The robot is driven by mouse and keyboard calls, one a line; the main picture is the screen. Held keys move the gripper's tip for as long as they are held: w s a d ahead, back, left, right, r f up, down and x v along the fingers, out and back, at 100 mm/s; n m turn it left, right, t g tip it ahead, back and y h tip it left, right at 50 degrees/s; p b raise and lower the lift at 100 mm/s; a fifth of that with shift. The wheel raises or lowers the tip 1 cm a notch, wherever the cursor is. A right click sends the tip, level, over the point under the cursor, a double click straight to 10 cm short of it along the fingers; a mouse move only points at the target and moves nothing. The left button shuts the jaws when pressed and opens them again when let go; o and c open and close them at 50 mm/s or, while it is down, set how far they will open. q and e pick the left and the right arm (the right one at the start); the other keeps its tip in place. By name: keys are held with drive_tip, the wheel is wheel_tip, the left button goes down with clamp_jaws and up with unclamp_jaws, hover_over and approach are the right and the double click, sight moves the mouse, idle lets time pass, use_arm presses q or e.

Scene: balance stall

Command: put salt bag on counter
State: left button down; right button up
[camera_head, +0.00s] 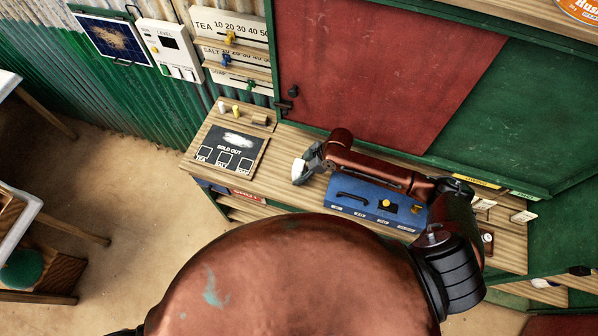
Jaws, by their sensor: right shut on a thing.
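My right gripper (307,165) is shut on a small white thing, which seems to be the salt bag (299,171). The jaws hide part of the bag. It is over the wooden counter (266,188), between the sold-out board and the blue box. I cannot tell whether the bag touches the counter top. My left gripper is out of view.
A black sold-out board (231,151) lies at the counter's left end, with small pegs behind it. A blue box (349,208) with a black handle and knobs is under my right forearm. A red panel (385,70) stands behind. Bare counter lies between board and box.

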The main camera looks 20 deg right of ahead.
drive_tip(key=o, duration=1.5)
drive_tip(key=shift+f, duration=0.1)
drive_tip(key=v, duration=1.2)
drive_tip(key=shift+b, duration=0.4)
drive_tip(key=shift+s, duration=0.1)
